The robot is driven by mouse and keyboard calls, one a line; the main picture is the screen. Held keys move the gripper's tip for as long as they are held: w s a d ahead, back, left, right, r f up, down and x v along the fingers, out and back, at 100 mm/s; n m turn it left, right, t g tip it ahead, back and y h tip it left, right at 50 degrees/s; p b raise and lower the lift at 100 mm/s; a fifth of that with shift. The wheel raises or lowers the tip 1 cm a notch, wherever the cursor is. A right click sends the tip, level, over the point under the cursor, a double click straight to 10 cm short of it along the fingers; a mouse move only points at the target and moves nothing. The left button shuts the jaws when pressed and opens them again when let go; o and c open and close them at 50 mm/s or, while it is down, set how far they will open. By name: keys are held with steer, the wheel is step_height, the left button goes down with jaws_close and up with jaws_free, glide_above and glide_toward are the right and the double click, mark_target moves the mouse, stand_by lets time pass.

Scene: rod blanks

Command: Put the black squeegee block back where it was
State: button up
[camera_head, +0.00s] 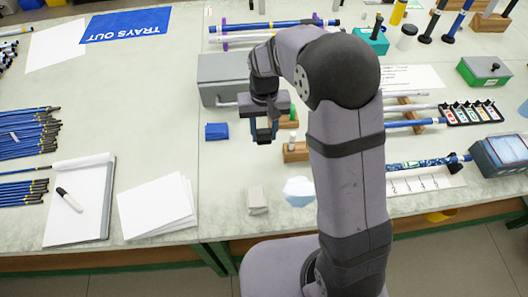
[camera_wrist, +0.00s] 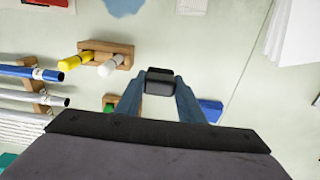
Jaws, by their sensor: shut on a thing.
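My gripper (camera_head: 264,134) hangs above the middle of the bench. In the wrist view, my gripper (camera_wrist: 160,84) has its blue fingers shut on a small black block (camera_wrist: 159,82), taken as the squeegee block. In the head view the block is mostly hidden between the fingers. The block appears held above the bench top; its exact height is hard to tell.
A blue block (camera_head: 217,131) lies left of my gripper. A grey block (camera_head: 257,200) and a pale blue cloth (camera_head: 299,190) lie nearer. A wooden stand (camera_wrist: 97,50) holds yellow and white bottles. A grey case (camera_head: 222,80) stands behind.

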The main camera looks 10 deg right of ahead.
mark_target(264, 131)
steer(key=shift+f+p, duration=0.9)
steer(key=shift+f, duration=3.45)
steer(key=shift+f, duration=0.2)
steer(key=o, duration=1)
step_height(264, 131, up, 12)
steer(key=b, duration=0.2)
steer(key=shift+r+b, duration=0.2)
steer(key=shift+b, duration=0.2)
steer(key=s+d+f, duration=0.1)
steer(key=s+d, duration=0.3)
steer(key=s, duration=0.6)
steer(key=s+d+f, duration=0.1)
steer(key=s+d, duration=0.3)
steer(key=s, duration=0.5)
steer(key=shift+s+d, duration=0.25)
steer(key=shift+s, duration=0.1)
steer(key=shift+f, duration=0.1)
